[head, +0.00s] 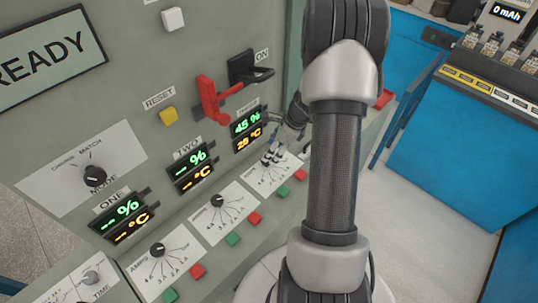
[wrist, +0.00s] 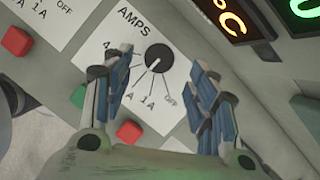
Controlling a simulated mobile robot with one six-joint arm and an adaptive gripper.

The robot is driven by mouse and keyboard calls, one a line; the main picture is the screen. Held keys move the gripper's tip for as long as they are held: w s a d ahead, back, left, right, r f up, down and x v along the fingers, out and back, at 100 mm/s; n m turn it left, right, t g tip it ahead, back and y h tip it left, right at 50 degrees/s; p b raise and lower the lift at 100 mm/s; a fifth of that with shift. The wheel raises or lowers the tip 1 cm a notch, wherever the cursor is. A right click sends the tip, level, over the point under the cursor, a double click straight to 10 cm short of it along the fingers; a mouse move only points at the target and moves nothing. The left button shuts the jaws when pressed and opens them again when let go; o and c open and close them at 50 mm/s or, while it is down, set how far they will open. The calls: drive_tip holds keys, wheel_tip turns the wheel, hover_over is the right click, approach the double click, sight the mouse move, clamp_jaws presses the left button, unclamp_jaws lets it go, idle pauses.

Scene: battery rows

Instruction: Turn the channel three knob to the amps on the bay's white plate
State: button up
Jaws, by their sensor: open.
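The channel three dial plate (head: 256,177) is at the lower right of the grey panel in the head view, below a lit display (head: 246,131) reading 45 % and 28 °C. My gripper (head: 272,157) is at this plate and covers its knob there. In the wrist view a round black knob (wrist: 158,57) sits on a white AMPS plate (wrist: 102,36) with marks from 4 through 1 A to OFF. My gripper (wrist: 160,75) is open, with one finger on each side of the knob, apart from it. The knob's exact setting is unclear. I cannot make out a bay plate with a readable amps figure.
Channel two (head: 217,201) and channel one (head: 158,250) knobs lie to the left. A green button (wrist: 78,96) and a red button (wrist: 129,132) sit close by the plate. A red lever (head: 209,100) juts out above. A blue bench (head: 440,140) with batteries stands right.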

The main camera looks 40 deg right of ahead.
drive_tip(key=v, duration=0.7)
idle(0.4)
